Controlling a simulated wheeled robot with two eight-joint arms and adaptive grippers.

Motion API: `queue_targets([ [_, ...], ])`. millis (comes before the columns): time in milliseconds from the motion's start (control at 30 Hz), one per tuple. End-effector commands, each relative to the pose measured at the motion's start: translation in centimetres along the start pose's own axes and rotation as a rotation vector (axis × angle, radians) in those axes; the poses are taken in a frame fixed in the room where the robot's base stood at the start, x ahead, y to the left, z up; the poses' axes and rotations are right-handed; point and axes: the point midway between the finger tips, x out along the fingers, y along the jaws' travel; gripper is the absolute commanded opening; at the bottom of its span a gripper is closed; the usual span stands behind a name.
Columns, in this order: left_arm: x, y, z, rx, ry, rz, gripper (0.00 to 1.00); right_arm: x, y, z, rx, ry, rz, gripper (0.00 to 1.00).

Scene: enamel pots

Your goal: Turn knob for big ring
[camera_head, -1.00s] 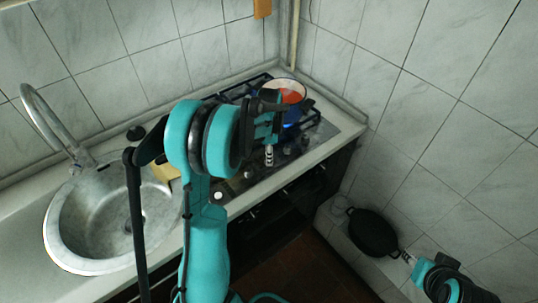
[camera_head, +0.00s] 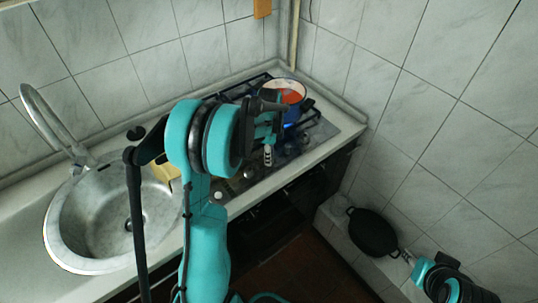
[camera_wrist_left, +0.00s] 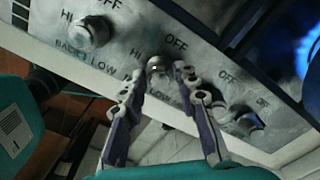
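In the left wrist view a metal knob (camera_wrist_left: 158,63) sits on the steel stove panel (camera_wrist_left: 125,58), with OFF, HI and LOW marks around it. My left gripper (camera_wrist_left: 160,72) has its fingers apart, one on each side of this knob, very close to it; whether they touch it is unclear. Another knob (camera_wrist_left: 92,32) is to the left, and one (camera_wrist_left: 247,122) to the right. In the head view the left gripper (camera_head: 268,150) is over the stove front. My right gripper (camera_head: 409,257) is at the lower right by a black pan's handle; its fingers are too small to read.
A blue pot with red contents (camera_head: 287,92) stands at the back of the stove. A blue flame (camera_wrist_left: 304,52) burns at the wrist view's upper right. The black pan (camera_head: 373,233) is low by the right wall. A sink (camera_head: 90,255) is at left.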

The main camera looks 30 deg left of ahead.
Motion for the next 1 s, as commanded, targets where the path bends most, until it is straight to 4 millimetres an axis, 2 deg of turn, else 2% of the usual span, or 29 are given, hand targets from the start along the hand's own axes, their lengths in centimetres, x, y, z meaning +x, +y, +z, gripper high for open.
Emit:
queue_targets([
  [67,0.0,0.0,0.0,0.000,0.000,0.000,0.50,0.0,0.0,0.0,0.000,0.000,0.000,0.40],
  [333,0.0,0.0,0.0,-0.001,0.000,0.000,0.50,0.0,0.0,0.0,0.000,0.000,0.000,0.40],
  [467,-0.9,0.0,0.0,-0.001,0.000,0.000,0.50,0.0,0.0,0.0,0.000,0.000,0.000,0.40],
  [567,-2.5,0.0,0.0,-0.001,0.000,0.000,0.50,0.0,0.0,0.0,0.000,0.000,0.000,0.40],
  [800,-7.8,0.0,0.0,-0.001,0.000,0.000,0.50,0.0,0.0,0.0,0.000,0.000,0.000,0.40],
  [1000,-10.9,0.0,0.0,-0.001,0.000,0.000,0.50,0.0,0.0,0.0,0.000,0.000,0.000,0.40],
])
